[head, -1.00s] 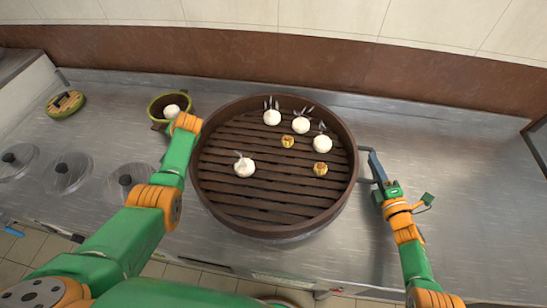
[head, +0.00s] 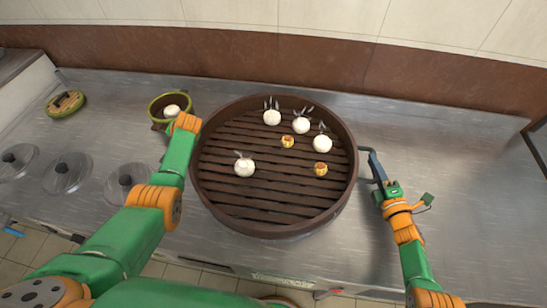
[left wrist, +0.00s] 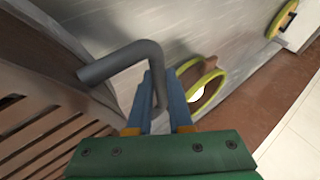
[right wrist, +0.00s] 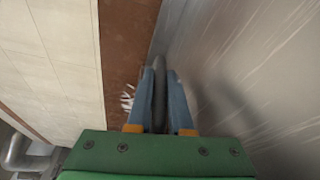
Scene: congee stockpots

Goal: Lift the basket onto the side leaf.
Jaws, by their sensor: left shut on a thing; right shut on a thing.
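The basket (head: 225,205) is a large round brown steamer with a slatted floor, in the middle of the head view. It holds several white buns and two small yellow pieces. My right gripper (head: 378,182) is shut on the grey handle (head: 367,151) at the basket's right side; the bar also shows between its fingers in the right wrist view (right wrist: 160,88). My left gripper (left wrist: 161,95) is shut on the bent grey handle (left wrist: 125,60) at the left side. In the head view my left arm hides its fingers. I cannot tell which surface is the side leaf.
A small green-rimmed pot (head: 156,107) with a white bun stands close to my left wrist. Several clear lids with dark knobs, one of them (head: 68,172), lie at the left. A round green-edged item (head: 66,103) lies at the back left. The steel counter at right (head: 470,180) is clear.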

